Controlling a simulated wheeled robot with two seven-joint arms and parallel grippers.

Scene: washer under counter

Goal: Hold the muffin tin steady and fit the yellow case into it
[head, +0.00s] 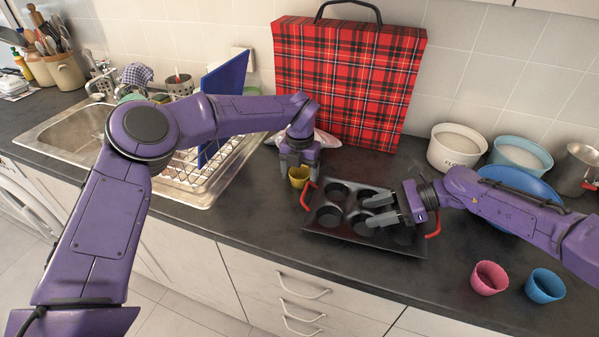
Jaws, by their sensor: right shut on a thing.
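The dark muffin tin (345,233) with red end handles lies on the counter, its cups empty where I can see them. Whether the fingers touch the case is not clear. My right gripper (381,210) reaches in from the right over the tin and is shut on it; its fingers hide some cups and the exact contact.
A pink case (489,278) and a blue case (545,286) stand at the front right. Behind are a red tartan case (345,85), white and light blue tubs, and a blue plate (520,190). A dish rack (195,180) and sink are left.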

